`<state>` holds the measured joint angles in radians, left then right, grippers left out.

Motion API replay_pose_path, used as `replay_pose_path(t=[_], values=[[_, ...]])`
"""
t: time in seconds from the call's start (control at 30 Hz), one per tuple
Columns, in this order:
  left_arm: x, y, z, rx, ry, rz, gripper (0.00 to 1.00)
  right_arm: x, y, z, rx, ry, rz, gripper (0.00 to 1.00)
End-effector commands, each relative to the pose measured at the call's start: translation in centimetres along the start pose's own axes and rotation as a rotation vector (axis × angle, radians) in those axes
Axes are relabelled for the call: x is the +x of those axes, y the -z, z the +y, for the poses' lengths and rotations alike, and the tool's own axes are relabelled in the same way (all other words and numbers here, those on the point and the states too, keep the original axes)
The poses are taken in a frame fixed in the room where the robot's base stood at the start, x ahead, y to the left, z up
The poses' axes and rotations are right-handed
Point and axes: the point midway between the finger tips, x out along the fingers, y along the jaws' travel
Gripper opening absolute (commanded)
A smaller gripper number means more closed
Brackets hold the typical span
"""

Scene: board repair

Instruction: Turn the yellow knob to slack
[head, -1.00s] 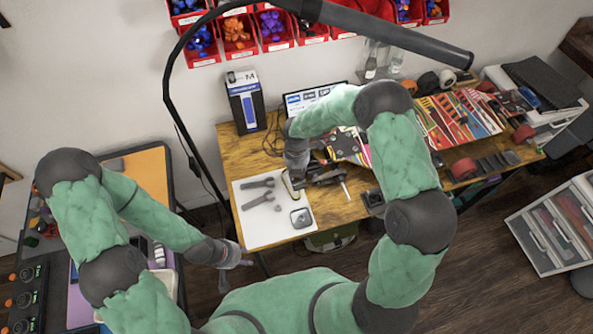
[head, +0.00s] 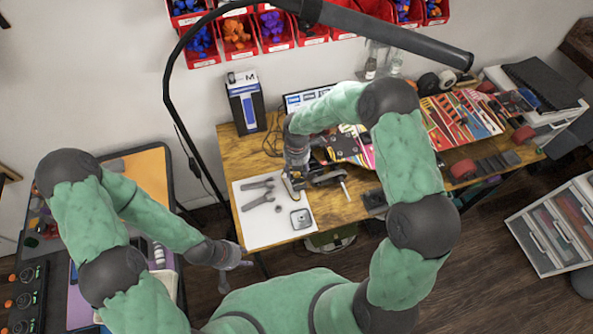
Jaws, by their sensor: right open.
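The colourful skateboard board (head: 452,118) lies across the workbench, its left part showing past my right arm. A dark metal part (head: 327,179), possibly a truck, sits at its left end, above the bench's front edge. My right gripper (head: 294,187) points down just left of this part, over the right edge of the white mat. It is open, and I cannot tell whether it touches anything. I cannot make out a yellow knob; it may be hidden by the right gripper or arm. My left gripper (head: 240,262) hangs low in front of the bench, its finger opening unclear.
The white mat (head: 250,226) holds two wrenches (head: 258,193) and a small square metal tin (head: 301,218). A dark box (head: 374,200) sits at the bench's front edge. A blue and white box (head: 245,101) stands at the back. A black lamp arm (head: 395,34) crosses above.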

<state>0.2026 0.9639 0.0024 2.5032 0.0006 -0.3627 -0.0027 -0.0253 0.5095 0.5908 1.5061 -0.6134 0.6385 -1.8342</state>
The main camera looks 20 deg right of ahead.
Motion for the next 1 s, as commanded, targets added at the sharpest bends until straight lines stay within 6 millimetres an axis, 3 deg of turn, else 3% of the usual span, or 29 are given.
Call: replay_pose_path(t=[0.2, 0.43, 0.63, 1.0], values=[[0.0, 0.0, 0.0, 0.0, 0.0, 0.0, 0.37, -4.6, -0.1, 0.1, 0.0, -0.004, -0.004, 0.5], [0.0, 0.0, 0.0, 0.0, 0.0, 0.0, 0.37, -8.4, -0.1, 0.1, 0.001, -0.003, -0.003, 0.5], [0.0, 0.0, 0.0, 0.0, 0.0, 0.0, 0.37, -9.8, 0.0, 0.0, 0.001, -0.001, -0.001, 0.5], [0.0, 0.0, 0.0, 0.0, 0.0, 0.0, 0.37, -9.9, 0.0, 0.0, 0.001, -0.001, 0.0, 0.5]])
